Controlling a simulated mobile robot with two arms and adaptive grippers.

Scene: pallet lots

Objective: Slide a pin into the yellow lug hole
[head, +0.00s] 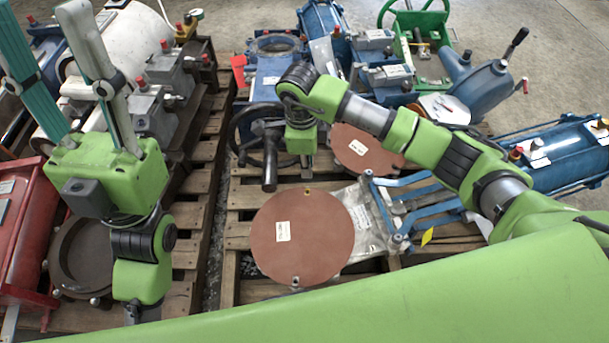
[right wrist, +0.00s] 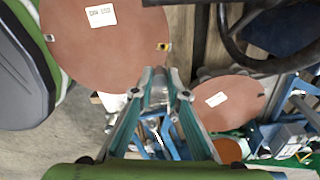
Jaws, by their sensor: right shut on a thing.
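A large brown disc (head: 302,238) lies on the pallet and carries a small yellowish lug (head: 307,191) at its far edge; a grey lug (head: 295,282) is at its near edge. In the right wrist view the disc (right wrist: 105,45) shows with its yellow lug (right wrist: 163,47). My right gripper (head: 304,158) points down above the pallet beyond the disc. In the right wrist view its fingers (right wrist: 157,88) are shut on a grey metal pin (right wrist: 155,92), apart from the yellow lug. My left gripper (head: 58,55) is raised, with its fingers apart and empty.
A second brown disc (head: 366,150) lies behind. A black handwheel (head: 243,146) stands close left of my right gripper. Blue frame parts (head: 400,205) and a bagged plate (head: 362,222) lie at the right. Red equipment (head: 28,220) is at the left.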

